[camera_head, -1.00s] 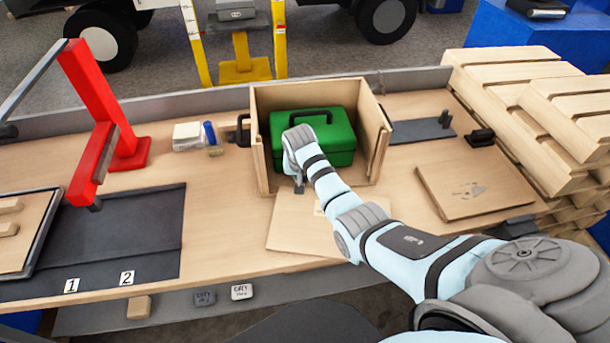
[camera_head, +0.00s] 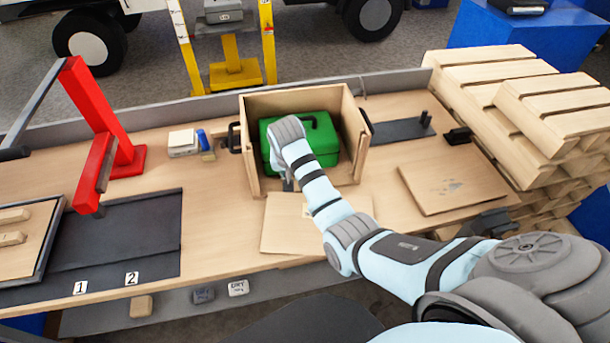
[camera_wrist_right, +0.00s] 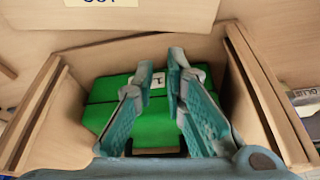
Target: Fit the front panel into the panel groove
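The wooden crate (camera_head: 247,145) stands on the bench with its near side open and a green toolbox (camera_head: 328,128) inside. The front panel (camera_head: 285,235) lies flat on the bench before the crate, partly hidden by my right arm. In the right wrist view the panel (camera_wrist_right: 190,14) shows at the top with a printed label. Strips on the crate's side walls (camera_wrist_right: 262,90) form the panel groove at the open side. My right gripper (camera_head: 288,186) is over the crate's open side; in the wrist view it (camera_wrist_right: 162,66) is open and empty, fingers apart above the toolbox. My left gripper is not in view.
A red post (camera_head: 100,110) with a lever stands at left by a dark mat (camera_head: 140,225) marked 1 and 2. Another wooden board (camera_head: 450,180) lies right of the crate, near stacked pallets (camera_head: 540,90). A white block and blue item (camera_head: 190,142) lie left of the crate.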

